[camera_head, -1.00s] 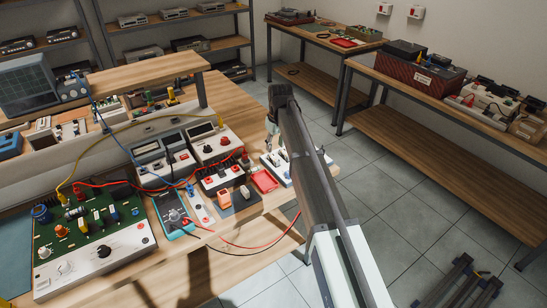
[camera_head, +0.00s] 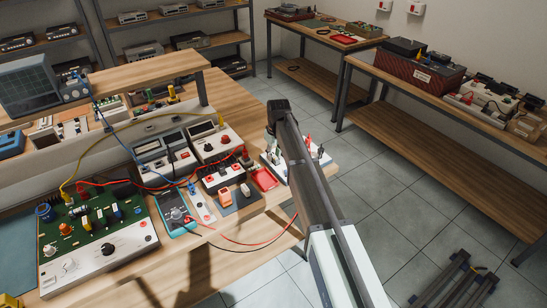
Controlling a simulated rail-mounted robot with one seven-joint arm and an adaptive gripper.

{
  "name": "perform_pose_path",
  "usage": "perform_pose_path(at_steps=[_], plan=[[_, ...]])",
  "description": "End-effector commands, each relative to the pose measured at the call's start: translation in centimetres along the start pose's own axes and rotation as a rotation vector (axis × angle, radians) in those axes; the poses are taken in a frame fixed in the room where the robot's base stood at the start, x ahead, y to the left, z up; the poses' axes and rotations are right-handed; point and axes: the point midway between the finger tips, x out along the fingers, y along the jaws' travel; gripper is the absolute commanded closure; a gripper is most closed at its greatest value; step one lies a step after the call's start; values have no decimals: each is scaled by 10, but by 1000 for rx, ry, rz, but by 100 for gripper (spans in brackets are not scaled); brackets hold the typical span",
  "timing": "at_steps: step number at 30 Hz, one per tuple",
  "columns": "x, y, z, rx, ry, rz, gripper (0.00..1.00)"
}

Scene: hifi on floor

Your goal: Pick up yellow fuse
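I cannot pick out the yellow fuse for certain. A small yellow part (camera_head: 86,222) sits on the green circuit board (camera_head: 75,240) at the lower left, too small to identify. A white holder (camera_head: 272,162) with small upright coloured parts stands at the right edge of the workbench, partly hidden behind my arm. My gripper (camera_head: 270,132) is at the far end of my arm, above this holder. My arm covers most of it, so its fingers and anything between them cannot be made out.
A red tray (camera_head: 264,179) lies beside the holder. A teal multimeter (camera_head: 176,214), red and black cables and boxed instruments (camera_head: 214,145) crowd the workbench (camera_head: 235,236). Tiled floor (camera_head: 385,190) is open between the benches.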

Motion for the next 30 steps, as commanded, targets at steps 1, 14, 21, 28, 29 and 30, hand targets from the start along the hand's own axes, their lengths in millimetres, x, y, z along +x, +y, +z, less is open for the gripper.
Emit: perform_pose_path(at_steps=[1,14,21,28,29,30], plan=[[0,0,0,0,0,0,97],[-1,0,0,0,0,0,100],[-13,0,-2,0,2,1,100],[-47,1,-7,0,3,1,100],[-54,1,-8,0,4,2,100],[-63,1,-9,0,4,1,100]])
